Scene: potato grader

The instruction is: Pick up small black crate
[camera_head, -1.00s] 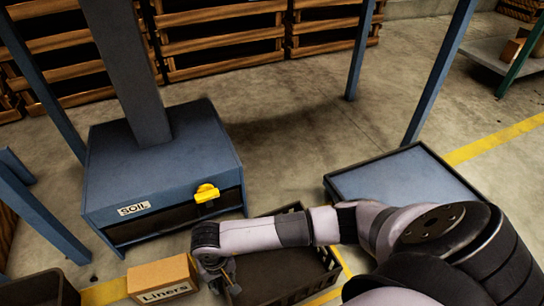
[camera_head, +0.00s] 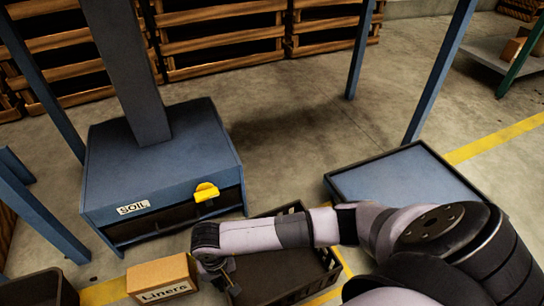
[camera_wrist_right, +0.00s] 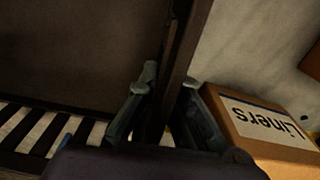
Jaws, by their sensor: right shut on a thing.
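The small black crate (camera_head: 290,270) sits on the floor in the head view, partly hidden behind my right arm. My right gripper (camera_head: 225,280) is at the crate's left side, beside the Liners box. In the right wrist view, my right gripper (camera_wrist_right: 165,100) has one finger on each side of the crate's dark wall (camera_wrist_right: 187,45) and is shut on it. The crate's slotted side (camera_wrist_right: 45,130) shows at the lower left there. My left gripper is not in view.
A cardboard box marked Liners (camera_head: 162,279) stands close left of the gripper. A blue unit marked SOIL (camera_head: 160,175) with a yellow handle stands behind it. A blue-topped platform (camera_head: 400,178) is at the right. Another dark bin (camera_head: 40,290) is at the lower left.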

